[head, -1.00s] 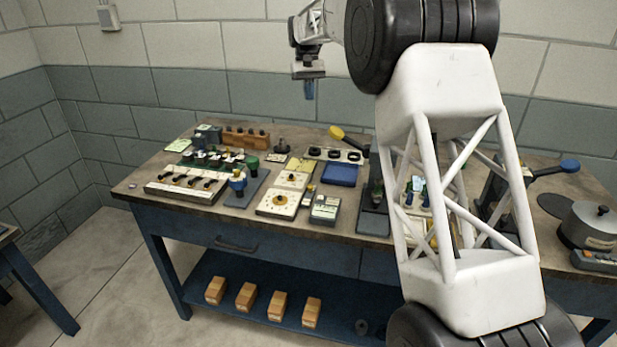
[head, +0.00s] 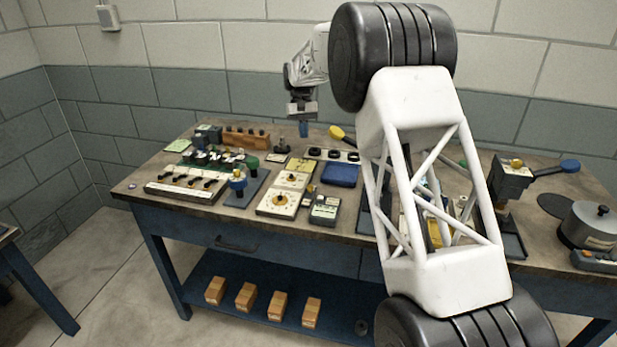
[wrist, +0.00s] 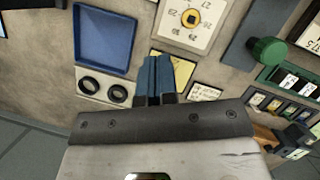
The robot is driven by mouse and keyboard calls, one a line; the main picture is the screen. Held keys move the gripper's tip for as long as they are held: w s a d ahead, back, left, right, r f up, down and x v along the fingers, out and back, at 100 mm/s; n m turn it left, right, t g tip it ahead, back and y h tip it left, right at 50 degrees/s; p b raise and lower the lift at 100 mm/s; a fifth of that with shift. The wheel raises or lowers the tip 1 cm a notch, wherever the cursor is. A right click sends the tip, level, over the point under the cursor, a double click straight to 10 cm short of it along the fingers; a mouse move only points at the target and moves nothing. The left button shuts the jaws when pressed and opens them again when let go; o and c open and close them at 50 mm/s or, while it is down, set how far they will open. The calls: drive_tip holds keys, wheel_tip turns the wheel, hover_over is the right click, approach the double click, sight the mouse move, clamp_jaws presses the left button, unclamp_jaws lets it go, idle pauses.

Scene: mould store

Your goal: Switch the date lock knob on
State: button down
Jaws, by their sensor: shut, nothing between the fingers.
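I cannot tell for sure which part is the date lock knob. A white plate with a yellow dial knob (head: 281,200) and printed marks lies near the bench's front edge. My gripper (head: 304,130) is shut and empty, above the back of the bench. Its blue fingers (wrist: 154,76) point down at small cards.
A blue tray (head: 340,174) and a strip with black rings (wrist: 104,88) lie beside the fingers. A yellow-ended handle (head: 337,132) sticks up behind. Bare bench top (head: 145,178) shows at the left.

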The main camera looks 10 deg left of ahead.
sight(308, 183)
wheel_tip(308, 183, down, 3)
drive_tip(key=shift+f, duration=0.2)
drive_tip(key=shift+f, duration=0.1)
drive_tip(key=x, duration=1)
drive_tip(key=shift+s+d, duration=0.3)
drive_tip(key=shift+s, duration=0.3)
drive_tip(key=shift+s+d, duration=0.3)
drive_tip(key=shift+s, duration=0.3)
drive_tip(key=shift+s+d, duration=0.25)
drive_tip(key=shift+s, duration=0.3)
